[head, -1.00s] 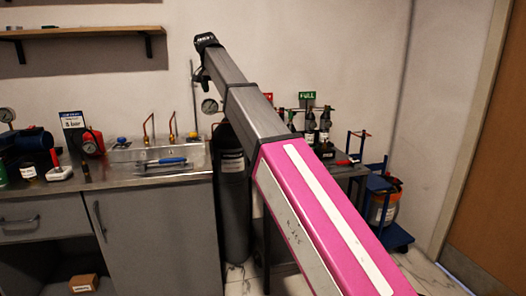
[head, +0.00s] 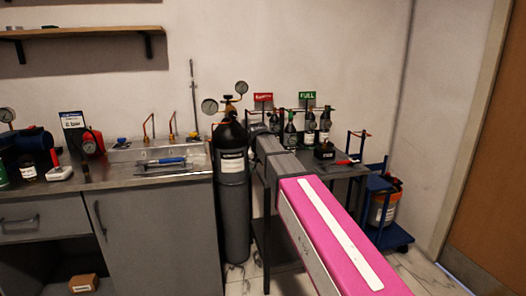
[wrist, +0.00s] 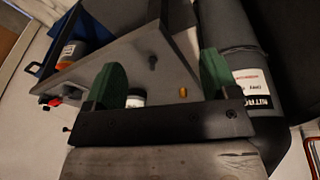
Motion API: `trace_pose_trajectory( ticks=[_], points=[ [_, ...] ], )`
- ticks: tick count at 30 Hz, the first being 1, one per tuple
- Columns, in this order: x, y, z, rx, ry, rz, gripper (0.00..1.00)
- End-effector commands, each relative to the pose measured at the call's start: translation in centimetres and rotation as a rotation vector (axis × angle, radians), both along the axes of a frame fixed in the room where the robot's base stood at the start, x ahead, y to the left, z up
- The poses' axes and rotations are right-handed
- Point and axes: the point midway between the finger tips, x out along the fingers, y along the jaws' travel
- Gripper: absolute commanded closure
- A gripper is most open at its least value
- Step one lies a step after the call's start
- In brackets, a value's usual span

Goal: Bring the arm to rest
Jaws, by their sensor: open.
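My arm reaches in from the lower right of the head view, with its pink link in front and its dark links beyond. I cannot make out the fingers in the head view. In the wrist view, my gripper (wrist: 160,74) shows two green fingers set wide apart. It is open, with nothing held between them. Beyond the fingers lies the grey side table top (wrist: 125,62), with a small white-topped bottle (wrist: 135,98) showing low between them. The cylinder (wrist: 262,82) stands to the right.
Several bottles (head: 309,128) stand on the side table. A blue trolley (head: 388,236) holds a bucket (head: 382,207).

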Motion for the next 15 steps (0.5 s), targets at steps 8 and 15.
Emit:
trace_pose_trajectory(
  ticks=[8,15],
  points=[
    [-6.0,-7.3,-10.9,0.012,0.072,0.03,0.2],
    [-12.1,-12.7,-18.6,0.033,0.125,0.054,0.2]
  ],
)
